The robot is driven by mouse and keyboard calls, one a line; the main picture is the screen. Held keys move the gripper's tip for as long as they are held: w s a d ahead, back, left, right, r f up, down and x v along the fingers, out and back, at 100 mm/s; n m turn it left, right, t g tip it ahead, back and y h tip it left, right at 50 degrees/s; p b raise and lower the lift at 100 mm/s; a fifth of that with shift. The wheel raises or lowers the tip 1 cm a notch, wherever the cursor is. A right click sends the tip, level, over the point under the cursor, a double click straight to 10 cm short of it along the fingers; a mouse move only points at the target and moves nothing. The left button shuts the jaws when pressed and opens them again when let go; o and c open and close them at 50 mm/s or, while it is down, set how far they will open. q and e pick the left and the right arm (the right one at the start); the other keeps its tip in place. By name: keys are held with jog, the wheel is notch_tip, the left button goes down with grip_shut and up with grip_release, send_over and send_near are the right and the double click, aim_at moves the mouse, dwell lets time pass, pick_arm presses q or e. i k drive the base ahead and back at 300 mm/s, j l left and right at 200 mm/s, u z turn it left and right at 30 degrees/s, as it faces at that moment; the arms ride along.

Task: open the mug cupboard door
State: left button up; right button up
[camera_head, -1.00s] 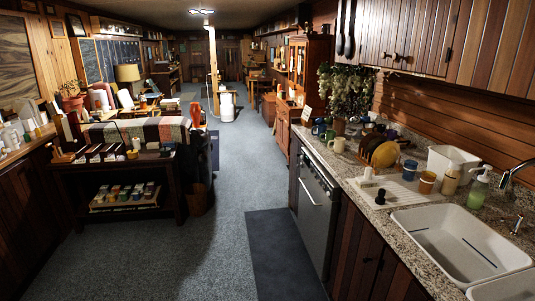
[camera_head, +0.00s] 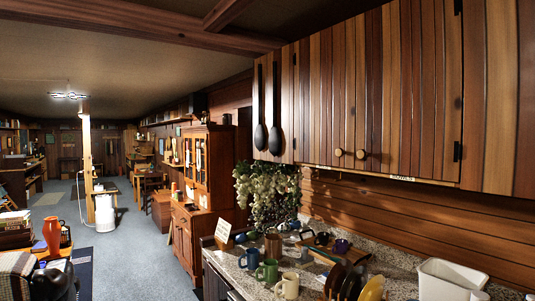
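The wall cupboard (camera_head: 400,90) has slatted wooden doors and hangs over the counter on the right. Its doors look shut. Two round wooden knobs, a left one (camera_head: 338,152) and a right one (camera_head: 361,154), sit side by side near the lower edge. Black hinges (camera_head: 457,151) show at the right. A small label (camera_head: 402,178) is on the lower edge; its writing is too small to read surely. I cannot tell which door is the mug cupboard's. Neither of my grippers is in view.
Two dark ladles (camera_head: 267,137) hang at the cupboard's left. Grey floor (camera_head: 140,255) is open at the left.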

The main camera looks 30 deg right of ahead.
aim_at(324, 61)
jog(key=i+j+z, duration=0.1)
jog(key=i+z, duration=0.3)
jog(key=i+j+z, duration=0.2)
jog(key=i+z, duration=0.25)
jog(key=i+j+z, duration=0.2)
jog(key=j+z, duration=0.2)
jog(key=i+j+z, duration=0.25)
jog(key=z, duration=0.15)
jog(key=i+j+z, duration=0.15)
jog(key=j+z, duration=0.3)
jog(key=j, duration=0.15)
